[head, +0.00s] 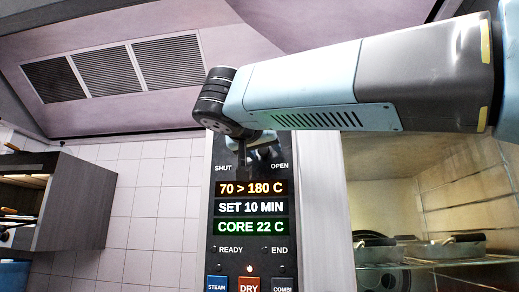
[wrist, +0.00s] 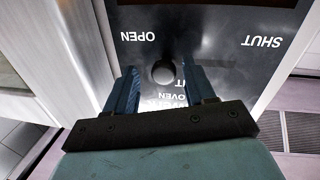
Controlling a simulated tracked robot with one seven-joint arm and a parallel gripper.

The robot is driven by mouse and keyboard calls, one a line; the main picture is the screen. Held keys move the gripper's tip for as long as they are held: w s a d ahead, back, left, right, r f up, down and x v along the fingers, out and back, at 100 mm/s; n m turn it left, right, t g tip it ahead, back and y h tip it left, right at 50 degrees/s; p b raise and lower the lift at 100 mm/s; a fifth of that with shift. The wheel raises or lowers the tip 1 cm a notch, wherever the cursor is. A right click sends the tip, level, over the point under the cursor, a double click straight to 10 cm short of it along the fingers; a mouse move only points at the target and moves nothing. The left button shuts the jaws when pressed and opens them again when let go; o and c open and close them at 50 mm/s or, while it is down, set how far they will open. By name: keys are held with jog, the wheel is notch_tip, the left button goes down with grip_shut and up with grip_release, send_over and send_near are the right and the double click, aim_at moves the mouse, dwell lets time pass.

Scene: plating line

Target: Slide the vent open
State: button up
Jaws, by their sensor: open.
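The vent slider's round dark knob (wrist: 163,73) sits on the black oven panel, between the printed words OPEN and SHUT. In the wrist view, which is upside down, it is closer to OPEN. My gripper (wrist: 160,76) is open, with one blue finger on each side of the knob and a visible gap to each. In the head view my gripper (head: 256,158) is in front of the panel's top, between the SHUT and OPEN labels, and largely hides the knob. I cannot tell how deep the fingers reach around it.
The control panel (head: 251,239) shows lit readouts 70 > 180 C, SET 10 MIN and CORE 22 C, with STEAM, DRY and COMBI buttons below. A glass-fronted oven chamber with pans (head: 377,277) is at right. A grey cabinet (head: 75,205) stands at left.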

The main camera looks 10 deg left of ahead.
jog(key=shift+s, duration=0.1)
jog(key=s+a, duration=0.1)
jog(key=s, duration=1.2)
jog(key=shift+s, duration=0.25)
jog(key=shift+s, duration=0.1)
